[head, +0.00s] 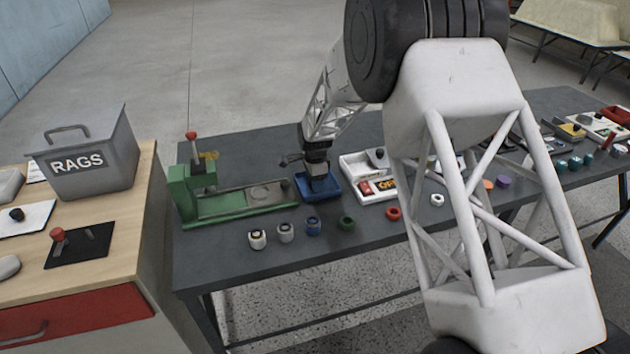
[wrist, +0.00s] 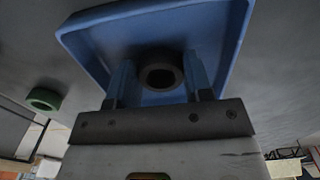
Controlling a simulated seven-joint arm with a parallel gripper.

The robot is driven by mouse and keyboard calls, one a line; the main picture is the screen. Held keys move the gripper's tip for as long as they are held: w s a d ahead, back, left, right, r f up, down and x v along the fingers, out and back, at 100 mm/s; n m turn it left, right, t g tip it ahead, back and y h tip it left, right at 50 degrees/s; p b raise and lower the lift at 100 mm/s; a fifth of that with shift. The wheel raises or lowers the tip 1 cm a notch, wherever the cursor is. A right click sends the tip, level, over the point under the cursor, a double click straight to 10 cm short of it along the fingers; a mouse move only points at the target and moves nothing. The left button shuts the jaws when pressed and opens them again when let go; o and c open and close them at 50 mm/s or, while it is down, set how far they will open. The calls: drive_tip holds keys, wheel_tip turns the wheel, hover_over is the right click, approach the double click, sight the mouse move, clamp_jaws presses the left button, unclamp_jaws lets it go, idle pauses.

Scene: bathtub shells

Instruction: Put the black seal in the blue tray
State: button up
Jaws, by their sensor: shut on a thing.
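The black seal (wrist: 146,67) is a thick dark ring between the two blue fingers of my gripper (wrist: 158,78) in the wrist view. My gripper is shut on it. The blue tray (wrist: 228,28) lies behind the seal in that view, its raised rim around it. In the head view the blue tray (head: 334,190) sits on the dark table, and my gripper (head: 317,178) points down over it. The seal is hidden there. I cannot tell whether the seal touches the tray floor.
In front lie a blue ring (head: 313,228), a green ring (head: 347,223) and a red ring (head: 393,214). The front table edge is clear.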

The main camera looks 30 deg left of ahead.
drive_tip(key=o, duration=1)
drive_tip(key=shift+f, duration=0.1)
wheel_tip(320, 180, up, 12)
drive_tip(key=shift+r, duration=0.15)
idle(0.6)
